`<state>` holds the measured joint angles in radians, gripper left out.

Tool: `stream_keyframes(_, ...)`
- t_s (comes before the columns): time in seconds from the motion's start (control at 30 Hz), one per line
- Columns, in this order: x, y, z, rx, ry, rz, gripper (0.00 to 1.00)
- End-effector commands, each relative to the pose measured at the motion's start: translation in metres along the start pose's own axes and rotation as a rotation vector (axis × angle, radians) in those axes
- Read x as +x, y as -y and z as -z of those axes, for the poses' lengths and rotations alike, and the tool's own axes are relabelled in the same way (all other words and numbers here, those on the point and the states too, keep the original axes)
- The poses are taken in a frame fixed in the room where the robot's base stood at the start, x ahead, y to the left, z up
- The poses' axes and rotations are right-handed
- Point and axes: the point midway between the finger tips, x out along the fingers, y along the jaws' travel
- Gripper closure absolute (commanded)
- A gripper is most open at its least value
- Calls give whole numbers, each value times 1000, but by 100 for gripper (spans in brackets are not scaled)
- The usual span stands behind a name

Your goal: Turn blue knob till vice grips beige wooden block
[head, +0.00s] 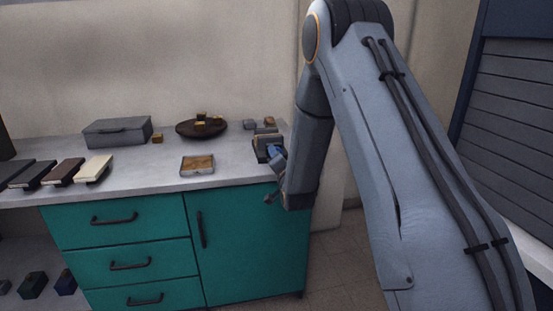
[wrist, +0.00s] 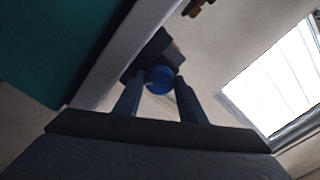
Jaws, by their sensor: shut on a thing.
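In the head view my gripper (head: 276,157) reaches the vice from the front right, and the knob cannot be told apart from the fingers. I cannot make out the beige wooden block or whether the vice jaws touch it.
The grey counter (head: 235,170) bears a shallow tan-lined tray (head: 198,167), a dark round dish (head: 188,130) with small blocks, a grey box (head: 117,132) and several flat cases at the left. Teal drawers and a door (head: 235,235) lie below. Small blocks stand behind the vice.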

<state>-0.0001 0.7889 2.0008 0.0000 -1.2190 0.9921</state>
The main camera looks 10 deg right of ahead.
Motion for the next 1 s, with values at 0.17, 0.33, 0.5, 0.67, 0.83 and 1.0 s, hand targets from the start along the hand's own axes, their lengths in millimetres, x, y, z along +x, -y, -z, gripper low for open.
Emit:
stream_keyframes(0.17,0,-1,0,144,0,-1,85)
stream_keyframes(0.33,0,0,0,255,0,-1,85)
stream_keyframes(0.5,0,0,0,330,0,-1,85)
stream_keyframes(0.67,0,0,0,370,0,-1,85)
stream_keyframes(0.83,0,0,0,386,0,-1,85)
stream_keyframes(1.0,0,0,0,387,-1,-1,85)
